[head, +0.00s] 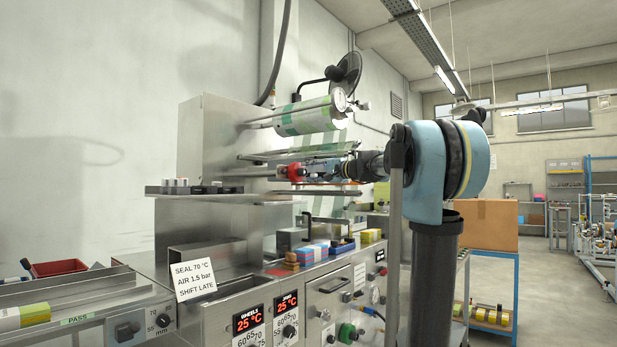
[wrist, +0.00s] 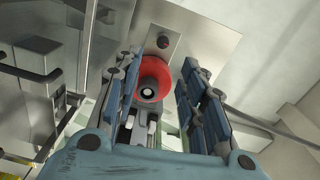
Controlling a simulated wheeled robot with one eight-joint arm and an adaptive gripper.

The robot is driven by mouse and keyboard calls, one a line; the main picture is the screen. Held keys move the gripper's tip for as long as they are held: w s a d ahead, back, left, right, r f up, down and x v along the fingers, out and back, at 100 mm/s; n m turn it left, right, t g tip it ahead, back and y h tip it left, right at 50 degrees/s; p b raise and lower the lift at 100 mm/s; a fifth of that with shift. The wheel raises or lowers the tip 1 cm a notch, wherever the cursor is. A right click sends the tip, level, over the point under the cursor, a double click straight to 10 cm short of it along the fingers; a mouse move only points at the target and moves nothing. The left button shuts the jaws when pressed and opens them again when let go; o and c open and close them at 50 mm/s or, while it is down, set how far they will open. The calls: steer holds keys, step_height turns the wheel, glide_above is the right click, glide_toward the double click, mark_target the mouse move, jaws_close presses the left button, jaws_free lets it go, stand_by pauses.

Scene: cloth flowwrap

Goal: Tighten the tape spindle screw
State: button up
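A round red part (wrist: 153,72) with a dark and pale hub sits in front of a steel plate. I cannot tell for certain whether it is the tape spindle screw's knob. It also shows as a red shape (head: 295,172) in the head view, at the end of my arm. My gripper (wrist: 159,66) has its blue fingers apart on either side of the red part, with a gap at the right finger. Contact at the left finger is unclear. In the head view my gripper (head: 306,170) reaches in from the right, among the rollers.
A printed film roll (head: 308,117) is above my gripper, with a black-hubbed disc (head: 346,76) higher up. Steel rods and film surround the gripper.

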mark_target(284, 172)
steer(key=s+d+n, duration=0.1)
steer(key=s+d, duration=0.3)
steer(key=x, duration=1.7)
steer(key=shift+w+a+r, duration=0.1)
steer(key=shift+w+r, duration=0.05)
steer(key=shift+w, duration=0.2)
jaws_close()
